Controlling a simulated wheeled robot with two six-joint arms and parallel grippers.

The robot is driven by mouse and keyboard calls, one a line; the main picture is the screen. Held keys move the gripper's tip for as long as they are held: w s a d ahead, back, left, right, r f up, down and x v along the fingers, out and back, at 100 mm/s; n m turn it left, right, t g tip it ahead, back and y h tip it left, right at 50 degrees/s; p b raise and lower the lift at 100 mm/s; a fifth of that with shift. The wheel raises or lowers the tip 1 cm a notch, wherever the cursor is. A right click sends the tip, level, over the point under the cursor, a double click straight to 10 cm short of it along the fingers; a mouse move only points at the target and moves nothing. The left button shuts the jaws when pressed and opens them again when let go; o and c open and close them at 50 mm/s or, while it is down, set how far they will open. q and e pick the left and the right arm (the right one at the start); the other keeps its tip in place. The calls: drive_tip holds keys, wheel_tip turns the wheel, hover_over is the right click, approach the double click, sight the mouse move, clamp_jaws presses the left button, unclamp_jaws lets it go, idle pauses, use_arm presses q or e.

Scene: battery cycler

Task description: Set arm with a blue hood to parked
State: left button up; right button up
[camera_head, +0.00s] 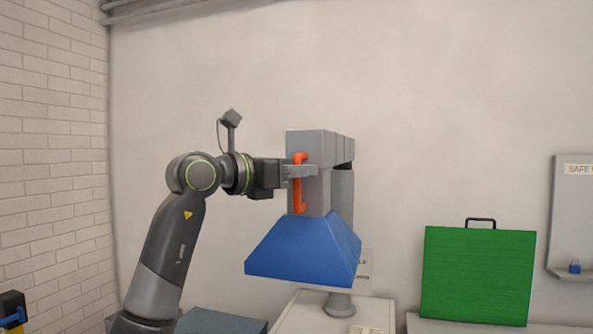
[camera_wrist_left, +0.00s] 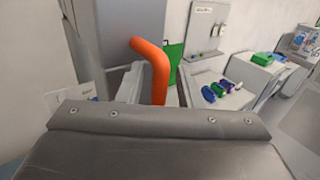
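The arm with the blue hood stands in the middle of the head view. Its blue hood (camera_head: 305,250) hangs below a grey box-shaped arm (camera_head: 312,145), which is carried on a round grey post (camera_head: 342,190). An upright orange handle (camera_head: 298,194) is on the grey part above the hood; it also shows in the left wrist view (camera_wrist_left: 158,75). My left gripper (camera_head: 300,171) is at the handle's upper half. Its fingers stand on both sides of the handle, with a gap visible on the right side in the wrist view, so it looks open around it. My right gripper is out of view.
A green case (camera_head: 478,275) with a dark handle stands on a bench at the right. A white-grey cabinet top (camera_head: 300,310) lies below the hood. A wall board (camera_head: 575,215) hangs far right. Coloured items (camera_wrist_left: 222,86) lie on a bench in the wrist view.

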use_arm(q)
drive_tip(key=shift+s+a+f, duration=0.1)
drive_tip(key=shift+s+a, duration=0.1)
drive_tip(key=b+v, duration=0.6)
drive_tip(key=v, duration=1.1)
drive_tip(key=shift+b, duration=0.4)
